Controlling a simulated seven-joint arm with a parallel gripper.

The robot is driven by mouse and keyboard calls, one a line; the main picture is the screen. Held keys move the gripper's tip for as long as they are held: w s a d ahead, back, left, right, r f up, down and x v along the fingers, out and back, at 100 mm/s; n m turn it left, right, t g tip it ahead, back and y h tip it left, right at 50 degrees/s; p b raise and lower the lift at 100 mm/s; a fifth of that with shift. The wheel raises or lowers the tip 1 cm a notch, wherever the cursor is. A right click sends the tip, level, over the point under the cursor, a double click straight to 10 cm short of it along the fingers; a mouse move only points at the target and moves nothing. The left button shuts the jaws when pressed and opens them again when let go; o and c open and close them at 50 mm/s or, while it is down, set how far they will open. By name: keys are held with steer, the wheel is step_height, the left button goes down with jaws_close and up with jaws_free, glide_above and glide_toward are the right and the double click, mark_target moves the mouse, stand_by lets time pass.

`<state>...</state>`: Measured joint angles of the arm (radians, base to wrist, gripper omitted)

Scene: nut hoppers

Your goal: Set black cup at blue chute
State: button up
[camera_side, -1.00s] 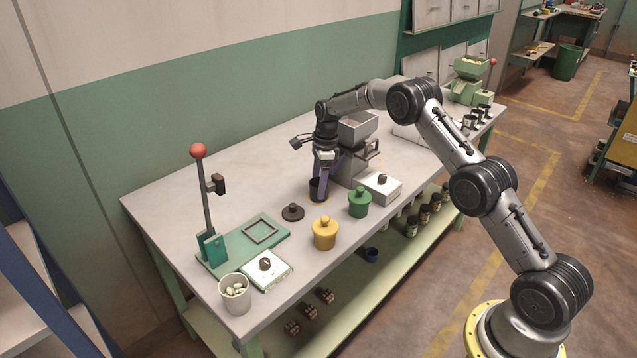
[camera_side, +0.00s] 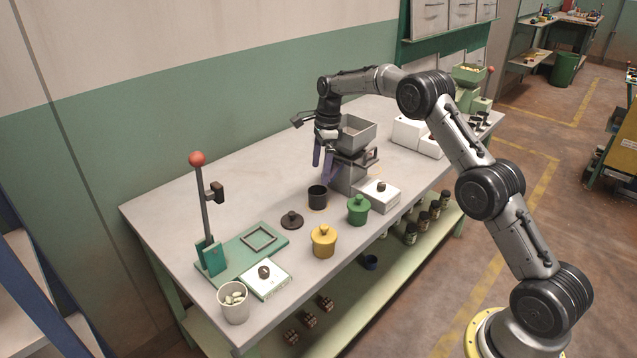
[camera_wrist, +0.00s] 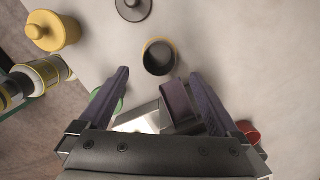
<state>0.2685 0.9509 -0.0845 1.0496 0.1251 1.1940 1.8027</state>
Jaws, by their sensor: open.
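The black cup (camera_side: 318,197) stands upright on the table in front of the grey hopper (camera_side: 356,135). My gripper (camera_side: 322,170) is open and empty, above the cup and slightly towards the hopper. In the wrist view the cup lies just beyond my gripper's two fingertips (camera_wrist: 160,73), untouched.
A black lid (camera_side: 292,221), a yellow pot (camera_side: 324,241), a green pot (camera_side: 358,210) and a white knobbed box (camera_side: 378,194) stand near the cup.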

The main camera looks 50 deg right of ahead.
steer(key=s+a+r+n, duration=0.2)
steer(key=s+r, duration=0.1)
steer(key=r, duration=0.4)
steer(key=s+a+r+n, duration=0.2)
steer(key=s+r, duration=0.1)
steer(key=r, duration=0.3)
steer(key=s+a+r+n+t+h, duration=0.1)
steer(key=s+a+r+n, duration=0.1)
steer(key=s+r+n, duration=0.3)
steer(key=s+a+r+n+t, duration=0.1)
steer(key=s+a+r+n, duration=0.15)
steer(key=s, duration=0.35)
steer(key=s+a+f+n+t, duration=0.1)
steer(key=s+n, duration=0.5)
steer(key=s, duration=0.6)
steer(key=s+a+f+n+t, duration=0.1)
steer(key=s+a+f+n, duration=0.3)
steer(key=s, duration=0.9)
steer(key=n, duration=0.2)
steer(key=shift+n+t, duration=0.35)
steer(key=shift+t, duration=0.05)
steer(key=shift+s+r, duration=0.1)
